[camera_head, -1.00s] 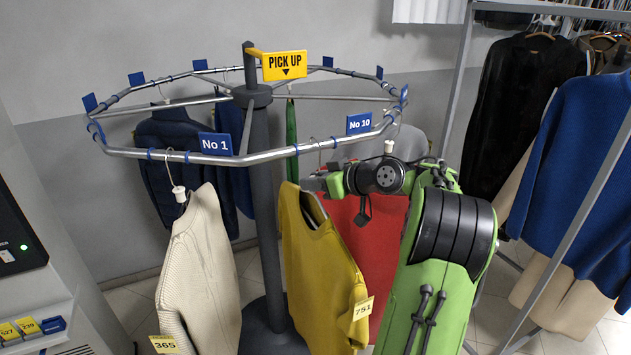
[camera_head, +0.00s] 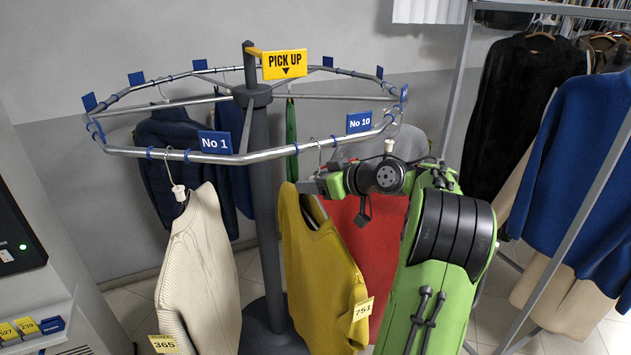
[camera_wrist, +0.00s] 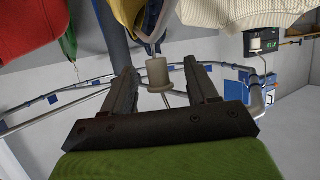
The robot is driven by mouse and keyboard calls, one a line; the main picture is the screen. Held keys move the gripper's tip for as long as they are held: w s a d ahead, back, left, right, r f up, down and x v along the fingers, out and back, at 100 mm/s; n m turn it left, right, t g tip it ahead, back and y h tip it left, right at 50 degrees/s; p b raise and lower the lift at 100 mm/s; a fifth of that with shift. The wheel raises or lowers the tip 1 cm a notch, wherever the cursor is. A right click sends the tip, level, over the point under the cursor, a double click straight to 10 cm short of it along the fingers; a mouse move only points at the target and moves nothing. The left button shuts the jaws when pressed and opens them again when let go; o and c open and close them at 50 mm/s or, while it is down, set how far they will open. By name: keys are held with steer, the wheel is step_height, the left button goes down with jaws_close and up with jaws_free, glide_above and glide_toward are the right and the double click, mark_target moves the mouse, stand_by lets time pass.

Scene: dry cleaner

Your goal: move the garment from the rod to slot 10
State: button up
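A yellow garment (camera_head: 318,265) with tag 751 (camera_head: 363,309) hangs from the ring rod (camera_head: 270,154), between the No 1 sign (camera_head: 215,143) and the No 10 sign (camera_head: 359,123). My gripper (camera_head: 312,186) is at its hanger neck, below the rod. In the wrist view, my gripper (camera_wrist: 163,85) has its fingers apart, with the pale hanger collar (camera_wrist: 158,74) between them. Gaps show on both sides of the collar. The yellow garment also shows at the top of the wrist view (camera_wrist: 127,14). My arm partly hides a red garment (camera_head: 362,235).
A cream sweater (camera_head: 200,270) with tag 365 hangs to the left near No 1. Dark blue and green garments hang behind. The central post (camera_head: 263,200) stands behind the yellow garment. A clothes rack (camera_head: 455,85) with dark and blue garments is at the right.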

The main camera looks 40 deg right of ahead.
steer(key=shift+s+d+r, duration=0.1)
steer(key=shift+s+d, duration=0.05)
steer(key=shift+s, duration=0.2)
steer(key=v, duration=1.5)
steer(key=shift+s, duration=0.1)
steer(key=s+a+p, duration=0.4)
steer(key=s, duration=1.1)
steer(key=shift+a, duration=0.25)
